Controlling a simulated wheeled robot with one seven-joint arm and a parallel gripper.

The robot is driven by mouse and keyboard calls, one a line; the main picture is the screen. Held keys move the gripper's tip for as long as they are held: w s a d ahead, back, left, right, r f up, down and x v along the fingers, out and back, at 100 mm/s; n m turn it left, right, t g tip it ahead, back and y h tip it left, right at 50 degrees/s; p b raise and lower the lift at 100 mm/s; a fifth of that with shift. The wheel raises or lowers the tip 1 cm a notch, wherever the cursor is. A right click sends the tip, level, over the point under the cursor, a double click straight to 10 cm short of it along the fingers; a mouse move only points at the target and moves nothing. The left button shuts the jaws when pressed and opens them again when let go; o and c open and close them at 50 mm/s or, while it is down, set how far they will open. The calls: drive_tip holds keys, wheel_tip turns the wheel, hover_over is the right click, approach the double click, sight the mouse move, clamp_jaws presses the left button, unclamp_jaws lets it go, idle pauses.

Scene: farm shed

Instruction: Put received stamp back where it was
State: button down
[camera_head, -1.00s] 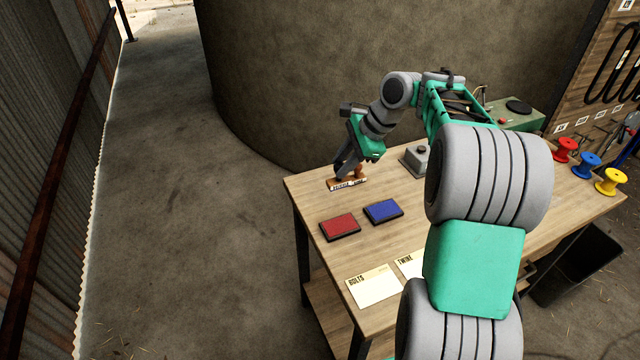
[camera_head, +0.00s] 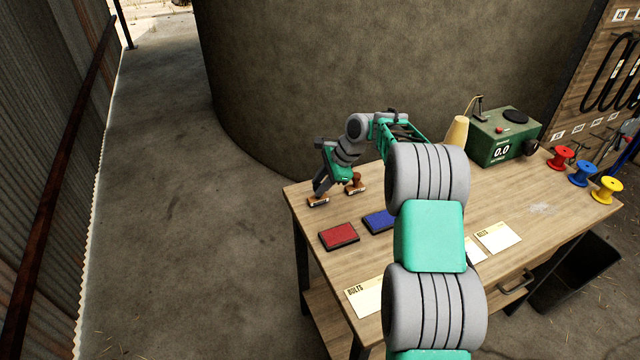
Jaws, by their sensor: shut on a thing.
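My gripper (camera_head: 319,190) is shut on a wooden stamp (camera_head: 318,200) near the left edge of the workbench. The stamp is upright, at or just above the tabletop; I cannot tell whether it touches. Its handle is hidden by the fingers, and its label is too small to read. A second stamp (camera_head: 357,187) with a brown knob handle stands just to its right, partly behind my gripper. A red ink pad (camera_head: 339,236) lies in front of the held stamp. A blue ink pad (camera_head: 377,220) lies to the right of the red one, partly hidden by my arm.
The wooden workbench (camera_head: 530,200) carries paper cards (camera_head: 497,237) at the front, a green scale (camera_head: 502,140), a tan cone (camera_head: 457,131) and red, blue and yellow spools (camera_head: 562,157) at the right. A large round tank (camera_head: 300,80) stands behind. The bench's left corner is bare.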

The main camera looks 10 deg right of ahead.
drive_tip(key=shift+f, duration=0.1)
drive_tip(key=c, duration=1.1)
unclamp_jaws()
drive_tip(key=shift+c, duration=0.2)
drive_tip(key=v, duration=1.2)
drive_tip(key=s+a+r+n+h, duration=0.1)
drive_tip(key=s+a+r+n, duration=0.4)
drive_tip(key=s+a+r, duration=0.15)
drive_tip(key=s+f+n+h, duration=0.2)
drive_tip(key=s+n, duration=0.4)
drive_tip(key=s, duration=0.6)
drive_tip(key=s+f+n+h, duration=0.1)
drive_tip(key=s+f+n, duration=0.2)
drive_tip(key=s, duration=0.9)
drive_tip(key=n, duration=0.3)
drive_tip(key=shift+d+t+h+p, duration=0.3)
drive_tip(key=shift+t+h+p, duration=0.05)
drive_tip(key=shift+t+h, duration=0.05)
drive_tip(key=shift+s, duration=0.1)
